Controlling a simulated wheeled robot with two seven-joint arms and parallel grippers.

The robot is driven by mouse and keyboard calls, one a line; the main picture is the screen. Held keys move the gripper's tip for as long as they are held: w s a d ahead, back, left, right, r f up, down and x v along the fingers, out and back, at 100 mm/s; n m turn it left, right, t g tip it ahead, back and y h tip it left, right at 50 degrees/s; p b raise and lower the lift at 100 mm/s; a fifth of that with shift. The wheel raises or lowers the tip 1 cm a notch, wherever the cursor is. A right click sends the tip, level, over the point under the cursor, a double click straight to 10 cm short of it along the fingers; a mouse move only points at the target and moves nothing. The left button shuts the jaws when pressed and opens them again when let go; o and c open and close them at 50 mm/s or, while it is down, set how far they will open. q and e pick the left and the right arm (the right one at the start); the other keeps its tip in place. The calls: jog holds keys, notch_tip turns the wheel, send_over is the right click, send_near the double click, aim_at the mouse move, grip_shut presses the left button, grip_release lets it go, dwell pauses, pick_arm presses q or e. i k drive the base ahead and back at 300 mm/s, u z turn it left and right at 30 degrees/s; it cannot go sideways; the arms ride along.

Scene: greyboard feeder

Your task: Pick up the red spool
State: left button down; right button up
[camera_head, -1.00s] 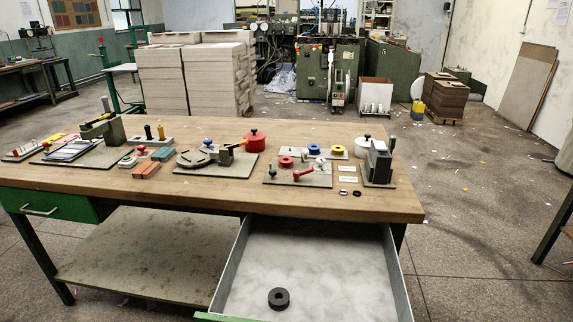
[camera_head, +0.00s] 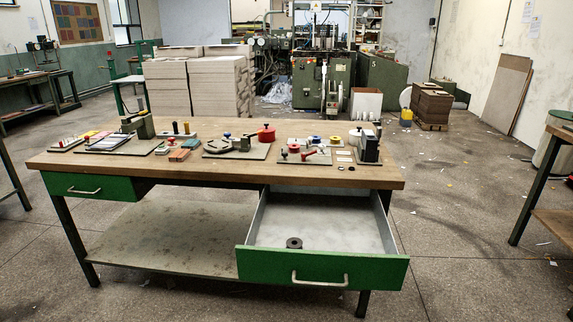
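The red spool (camera_head: 294,148) is a small red disc on a thin grey board (camera_head: 318,160) on the right half of the workbench. A red-handled tool (camera_head: 311,152) lies beside it on the same board. A blue spool (camera_head: 314,139) and a yellow spool (camera_head: 334,139) stand just behind. Neither of my grippers is in view, and nothing is seen holding the red spool.
The wooden workbench (camera_head: 215,170) has an open green-fronted drawer (camera_head: 322,267) jutting toward me, with a dark ring (camera_head: 294,243) inside. A red lidded pot (camera_head: 266,135) stands left of the spools.

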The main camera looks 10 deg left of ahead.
aim_at(294, 148)
jog(key=z, duration=1.7)
jog(key=k, duration=0.1)
jog(key=u, duration=3.4)
jog(key=i, duration=2.2)
jog(key=z, duration=0.85)
